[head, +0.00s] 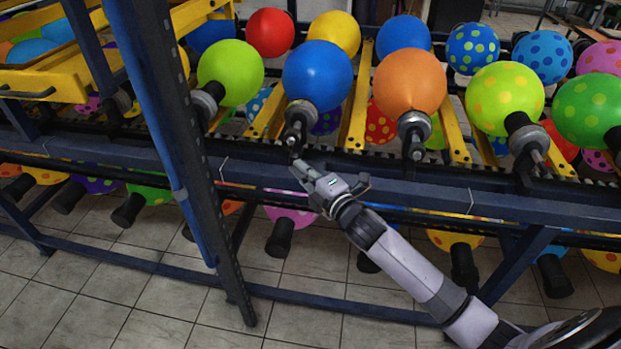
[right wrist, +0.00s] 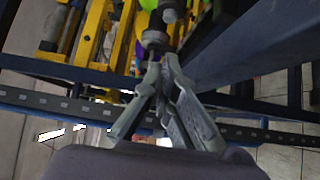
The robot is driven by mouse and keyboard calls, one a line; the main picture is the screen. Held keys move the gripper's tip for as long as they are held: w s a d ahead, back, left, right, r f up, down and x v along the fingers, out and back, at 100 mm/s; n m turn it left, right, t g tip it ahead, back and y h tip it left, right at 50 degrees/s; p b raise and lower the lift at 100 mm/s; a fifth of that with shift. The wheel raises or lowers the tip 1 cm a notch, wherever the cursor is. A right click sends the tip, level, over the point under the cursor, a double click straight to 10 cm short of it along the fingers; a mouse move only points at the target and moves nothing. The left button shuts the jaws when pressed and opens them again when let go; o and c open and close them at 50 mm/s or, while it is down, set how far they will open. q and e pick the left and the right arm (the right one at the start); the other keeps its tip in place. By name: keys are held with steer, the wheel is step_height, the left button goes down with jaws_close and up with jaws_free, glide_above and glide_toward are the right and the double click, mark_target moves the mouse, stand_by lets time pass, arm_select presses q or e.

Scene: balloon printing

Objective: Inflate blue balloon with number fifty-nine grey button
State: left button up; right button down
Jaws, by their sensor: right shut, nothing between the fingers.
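A plain blue balloon (head: 317,76) stands inflated on a dark nozzle holder in the front row of the rack in the head view. My right gripper (head: 297,168) is just below that holder, its fingertips close to the holder's lower end. In the right wrist view the fingers of my right gripper (right wrist: 160,66) are together and empty, with a dark nozzle part (right wrist: 155,38) just beyond the tips. I cannot tell whether they touch it. I cannot make out a grey button or the number fifty-nine. My left gripper is not in view.
A lime balloon (head: 230,73) and an orange balloon (head: 410,84) stand on either side of the blue one. A dark blue rail (head: 400,183) runs along the rack's front. A slanted blue post (head: 165,110) stands left of my right gripper. More balloons hang below.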

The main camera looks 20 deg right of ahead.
steer(key=shift+v, duration=1.75)
steer(key=shift+s, duration=0.1)
steer(key=s+d+f+m+g+h, duration=0.1)
steer(key=d+f+m+g, duration=0.15)
steer(key=f, duration=0.75)
steer(key=s+d+f+m+g+h, duration=0.1)
steer(key=s+f+m+h, duration=0.15)
steer(key=f, duration=0.75)
steer(key=s+d+f+m+g, duration=0.1)
steer(key=s+f+m+g, duration=0.2)
steer(key=s+f, duration=0.55)
steer(key=s+d+f+m+g, duration=0.1)
steer(key=s+f+m+g, duration=0.2)
steer(key=f, duration=1)
steer(key=s+a+f+m+g, duration=0.2)
steer(key=s+f, duration=0.3)
steer(key=s, duration=0.7)
steer(key=s+a+f+m+g, duration=0.1)
steer(key=s+f, duration=0.5)
steer(key=s, duration=0.6)
steer(key=s+a+f+m+g, duration=0.2)
steer(key=s+f+m+g, duration=0.2)
steer(key=s, duration=0.8)
step_height(320, 180, down, 2)
steer(key=shift+s+a+f, duration=0.1)
steer(key=shift+s+a, duration=0.2)
